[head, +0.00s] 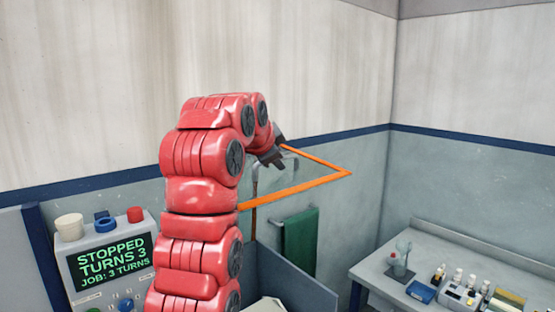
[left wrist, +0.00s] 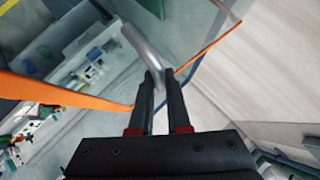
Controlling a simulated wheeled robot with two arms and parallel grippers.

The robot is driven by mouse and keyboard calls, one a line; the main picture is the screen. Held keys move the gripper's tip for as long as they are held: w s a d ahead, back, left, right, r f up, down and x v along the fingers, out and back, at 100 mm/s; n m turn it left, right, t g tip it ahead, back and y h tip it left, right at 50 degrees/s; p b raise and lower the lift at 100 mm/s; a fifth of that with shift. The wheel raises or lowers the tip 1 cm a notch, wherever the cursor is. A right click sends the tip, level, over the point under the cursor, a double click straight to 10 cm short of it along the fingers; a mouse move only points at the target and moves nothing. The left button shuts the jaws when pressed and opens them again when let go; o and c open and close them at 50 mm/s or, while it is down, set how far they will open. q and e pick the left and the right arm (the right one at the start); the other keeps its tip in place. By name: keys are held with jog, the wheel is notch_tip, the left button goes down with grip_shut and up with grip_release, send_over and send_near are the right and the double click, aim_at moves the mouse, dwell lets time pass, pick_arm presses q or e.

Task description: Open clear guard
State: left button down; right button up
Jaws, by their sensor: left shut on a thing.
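The clear guard (head: 300,187) shows mainly by its orange edging, which stands out high in the middle of the head view and looks raised. Its see-through panel is hard to make out. In the left wrist view an orange edge (left wrist: 60,92) crosses the picture. A grey metal bar handle (head: 256,178) hangs at the guard and also shows in the left wrist view (left wrist: 143,48). My left gripper (head: 279,157) is shut on the handle, with the bar between its fingertips (left wrist: 159,76). My red left arm hides part of the guard. My right gripper is not in view.
A control box (head: 112,275) at lower left has a screen reading STOPPED, TURNS 3, JOB: 3 TURNS. A green cloth (head: 300,244) hangs behind the guard. A bench (head: 425,245) with small bottles and a blue box stands at right. The wall is close behind.

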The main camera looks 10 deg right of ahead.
pick_arm(q)
jog(key=c, duration=1.3)
grip_release()
jog(key=shift+f, duration=0.2)
jog(key=o, duration=0.4)
jog(key=shift+w+a, duration=0.1)
jog(key=shift+w, duration=0.1)
